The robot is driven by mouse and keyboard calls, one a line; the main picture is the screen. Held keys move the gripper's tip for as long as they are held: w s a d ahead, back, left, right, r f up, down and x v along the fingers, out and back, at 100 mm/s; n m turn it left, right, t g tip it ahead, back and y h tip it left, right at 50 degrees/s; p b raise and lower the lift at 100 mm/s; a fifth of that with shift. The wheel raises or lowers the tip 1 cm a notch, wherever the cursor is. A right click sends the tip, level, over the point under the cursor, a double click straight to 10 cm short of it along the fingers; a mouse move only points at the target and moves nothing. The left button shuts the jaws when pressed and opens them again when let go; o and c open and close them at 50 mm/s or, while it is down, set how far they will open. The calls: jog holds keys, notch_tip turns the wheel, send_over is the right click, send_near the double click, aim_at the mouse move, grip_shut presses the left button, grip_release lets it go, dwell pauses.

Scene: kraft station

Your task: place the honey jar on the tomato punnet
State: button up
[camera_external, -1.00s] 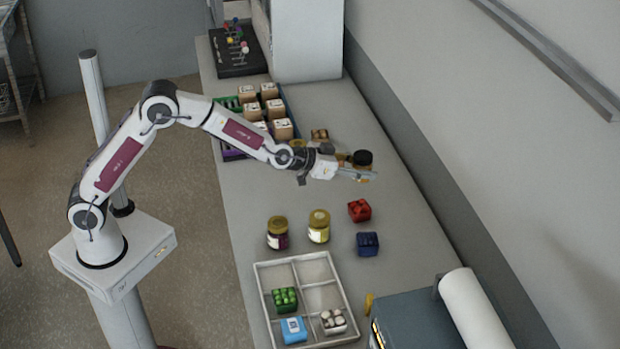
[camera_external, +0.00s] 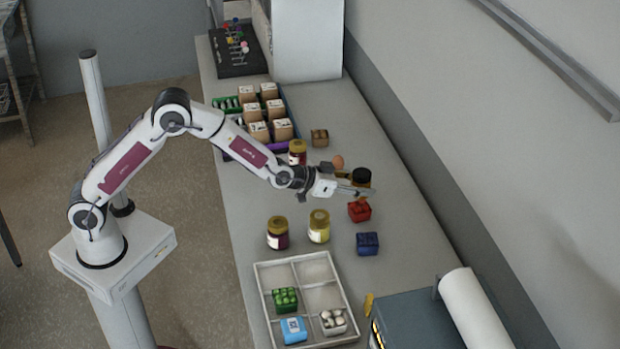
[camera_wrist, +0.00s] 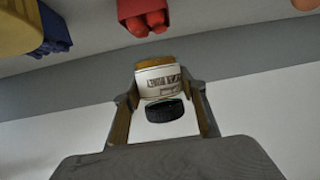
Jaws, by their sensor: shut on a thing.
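The honey jar (camera_external: 361,180) has a black lid, amber contents and a white label. My gripper (camera_external: 362,189) is shut on it; in the wrist view the jar (camera_wrist: 160,82) sits between both fingers. The tomato punnet (camera_external: 359,212) is a small red box of red tomatoes on the counter, just below the jar in the external picture. It also shows at the top of the wrist view (camera_wrist: 143,18), apart from the jar. The jar's height above the counter is hard to tell.
A blue punnet (camera_external: 367,244) stands near the tomato punnet. Two yellow-lidded jars (camera_external: 318,226) stand to the left. A divided white tray (camera_external: 262,290) holds several items in front. An egg (camera_external: 338,161), a brown punnet (camera_external: 320,138) and another jar (camera_external: 298,152) stand behind.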

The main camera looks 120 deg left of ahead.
jog(key=shift+f, duration=1.8)
jog(key=shift+f, duration=0.15)
jog(key=o, duration=1.4)
jog(key=v, duration=1.2)
jog(key=shift+r, duration=0.2)
